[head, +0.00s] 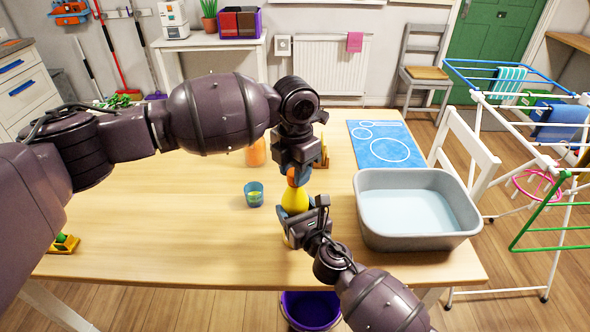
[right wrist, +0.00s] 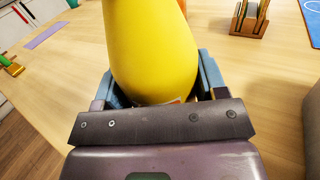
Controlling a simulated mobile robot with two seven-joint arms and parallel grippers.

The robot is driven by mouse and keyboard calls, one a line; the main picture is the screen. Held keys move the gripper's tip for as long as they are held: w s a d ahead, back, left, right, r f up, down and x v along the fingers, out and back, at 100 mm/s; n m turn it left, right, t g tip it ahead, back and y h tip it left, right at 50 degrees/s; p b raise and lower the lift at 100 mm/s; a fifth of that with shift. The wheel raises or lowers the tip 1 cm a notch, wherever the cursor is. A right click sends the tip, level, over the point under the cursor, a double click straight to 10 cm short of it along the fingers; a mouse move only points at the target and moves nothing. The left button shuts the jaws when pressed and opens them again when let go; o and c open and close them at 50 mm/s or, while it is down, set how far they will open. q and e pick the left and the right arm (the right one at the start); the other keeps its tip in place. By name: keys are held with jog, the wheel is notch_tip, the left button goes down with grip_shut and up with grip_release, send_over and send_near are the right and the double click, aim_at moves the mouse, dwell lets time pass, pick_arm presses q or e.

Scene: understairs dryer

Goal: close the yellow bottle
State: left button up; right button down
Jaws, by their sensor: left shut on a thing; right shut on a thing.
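The yellow bottle (head: 295,199) stands upright near the front middle of the table. It also fills the middle of the right wrist view (right wrist: 150,50). My right gripper (head: 296,212) is shut around the lower part of the bottle, its blue-grey fingers on both sides in the right wrist view (right wrist: 160,88). My left gripper (head: 298,176) points down directly above the bottle and is shut on an orange cap (head: 292,178) at the bottle's top. The fingers hide most of the cap, so I cannot tell whether it is seated on the neck.
A grey basin of water (head: 468,227) stands close to the right of the bottle. A small blue cup (head: 253,194) is to the left. An orange object (head: 255,152) stands behind my left arm. A blue mat (head: 386,145) lies at the back right. The front left table is mostly clear.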

pick_arm(q)
jog(key=o, duration=0.9)
jog(key=shift+r, duration=0.1)
jog(key=shift+r, duration=2.15)
jog(key=shift+c, duration=0.4)
